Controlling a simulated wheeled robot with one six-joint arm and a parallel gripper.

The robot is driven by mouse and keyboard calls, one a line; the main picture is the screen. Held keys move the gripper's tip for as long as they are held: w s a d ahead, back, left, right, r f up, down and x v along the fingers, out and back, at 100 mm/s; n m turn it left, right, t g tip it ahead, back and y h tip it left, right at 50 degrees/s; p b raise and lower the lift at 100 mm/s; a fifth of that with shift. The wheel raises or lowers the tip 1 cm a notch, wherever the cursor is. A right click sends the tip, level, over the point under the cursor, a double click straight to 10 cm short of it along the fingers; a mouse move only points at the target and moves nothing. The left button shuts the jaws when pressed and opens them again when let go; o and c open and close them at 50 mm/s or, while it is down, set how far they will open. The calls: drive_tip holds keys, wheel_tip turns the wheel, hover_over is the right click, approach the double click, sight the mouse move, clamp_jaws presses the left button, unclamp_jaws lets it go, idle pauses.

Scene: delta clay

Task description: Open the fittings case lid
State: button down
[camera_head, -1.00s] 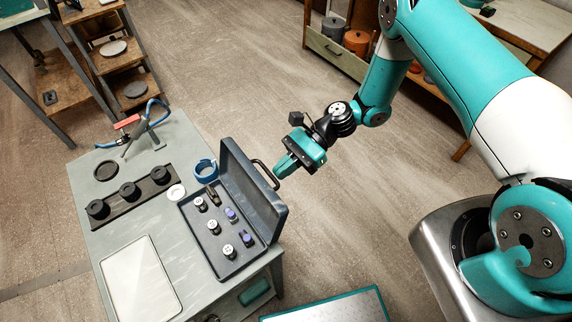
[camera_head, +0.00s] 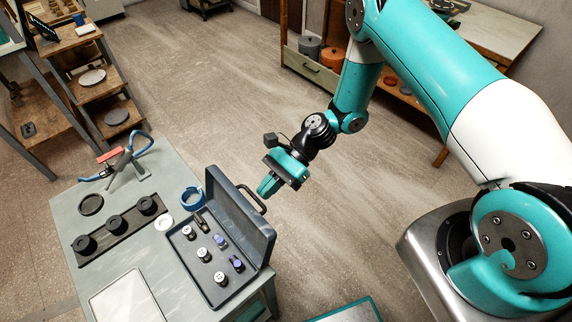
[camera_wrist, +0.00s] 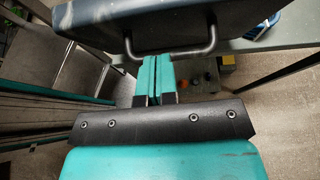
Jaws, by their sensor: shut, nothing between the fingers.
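The fittings case (camera_head: 201,289) stands at the right side of the grey workbench with its lid (camera_head: 240,216) raised steeply, roughly upright. Several small white-topped and purple-topped fittings sit in its dark base. A dark handle (camera_head: 251,199) sticks out from the lid's outer face. My gripper (camera_head: 266,187) is beside the handle, on the outer side of the lid, shut and empty. In the wrist view, the shut teal fingers (camera_wrist: 158,75) point at the handle (camera_wrist: 208,50), with the lid (camera_wrist: 105,15) above. I cannot tell whether the fingertips touch the handle.
Wooden shelves (camera_head: 85,75) stand behind. The floor right of the bench is open.

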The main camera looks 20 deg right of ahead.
drive_tip(key=f+b+v, duration=0.1)
drive_tip(key=b+v, duration=0.2)
drive_tip(key=v, duration=0.9)
wheel_tip(320, 180, up, 8)
drive_tip(key=s+a+n+h, duration=0.1)
drive_tip(key=a+n+h, duration=0.2)
drive_tip(key=n, duration=0.2)
drive_tip(key=s+r+n+t+h, duration=0.4)
drive_tip(key=s+r+n+t, duration=0.1)
drive_tip(key=s+r+n, duration=0.9)
drive_tip(key=shift+s+a+r+n+h, duration=0.3)
drive_tip(key=shift+s+a, duration=0.1)
drive_tip(key=shift+s, duration=0.8)
drive_tip(key=c, duration=1.5)
unclamp_jaws()
drive_tip(key=shift+s+d+n, duration=0.25)
drive_tip(key=shift+s+n, duration=0.05)
drive_tip(key=shift+s, duration=0.1)
